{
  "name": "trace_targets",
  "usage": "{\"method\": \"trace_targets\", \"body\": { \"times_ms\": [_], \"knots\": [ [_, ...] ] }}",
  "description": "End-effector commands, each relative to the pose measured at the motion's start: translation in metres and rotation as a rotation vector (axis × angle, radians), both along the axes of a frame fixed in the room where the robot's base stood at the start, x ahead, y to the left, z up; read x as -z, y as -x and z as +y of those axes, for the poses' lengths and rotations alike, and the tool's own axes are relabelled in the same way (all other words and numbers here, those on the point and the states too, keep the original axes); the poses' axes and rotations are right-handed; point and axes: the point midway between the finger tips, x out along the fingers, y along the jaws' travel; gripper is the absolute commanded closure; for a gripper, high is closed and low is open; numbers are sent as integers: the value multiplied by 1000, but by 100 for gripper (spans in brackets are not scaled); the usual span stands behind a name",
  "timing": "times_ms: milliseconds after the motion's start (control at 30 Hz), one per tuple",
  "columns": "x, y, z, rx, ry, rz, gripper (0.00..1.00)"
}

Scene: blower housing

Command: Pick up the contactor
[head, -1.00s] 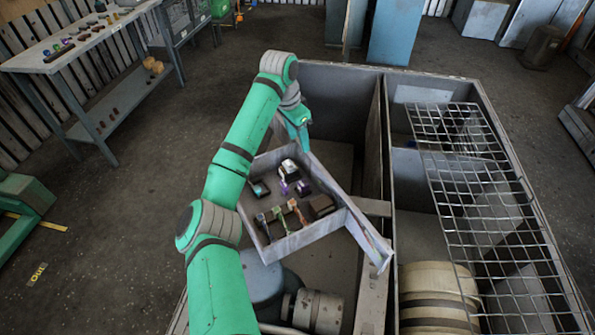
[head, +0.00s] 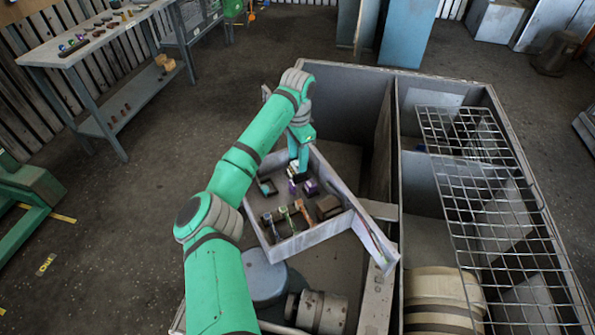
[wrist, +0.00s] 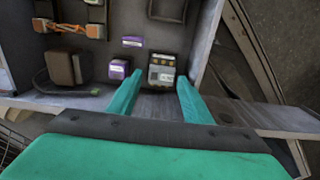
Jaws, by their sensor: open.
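A pale grey block with dark terminals (wrist: 162,70), which looks like the contactor, sits in the open grey tray (head: 315,236) against its wall. In the wrist view it lies just past and between the two fingertips of my gripper (wrist: 159,84). The fingers are open with nothing between them that I can see gripped. In the head view my gripper (head: 297,168) points down into the far part of the tray and mostly hides the pale block.
Beside the pale block are purple blocks (wrist: 118,68) and a brown box (wrist: 66,68) with a cable. Other small parts (head: 285,214) stand in the nearer tray. The tray sits tilted inside a large metal housing with a wire grid (head: 470,190) at right.

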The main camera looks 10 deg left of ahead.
Motion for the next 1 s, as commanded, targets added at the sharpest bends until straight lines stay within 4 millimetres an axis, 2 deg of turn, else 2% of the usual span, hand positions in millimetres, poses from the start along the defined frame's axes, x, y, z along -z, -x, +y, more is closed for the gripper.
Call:
{"method": "trace_targets", "body": {
  "times_ms": [300,633,700,767,1000],
  "knots": [
    [41,-2,2,-1,-1,1,55],
    [47,-2,1,-1,0,0,55],
    [47,-2,1,-1,0,0,71],
    [47,-2,1,-1,0,0,84],
    [46,-2,1,-1,0,-1,84]
  ]
}}
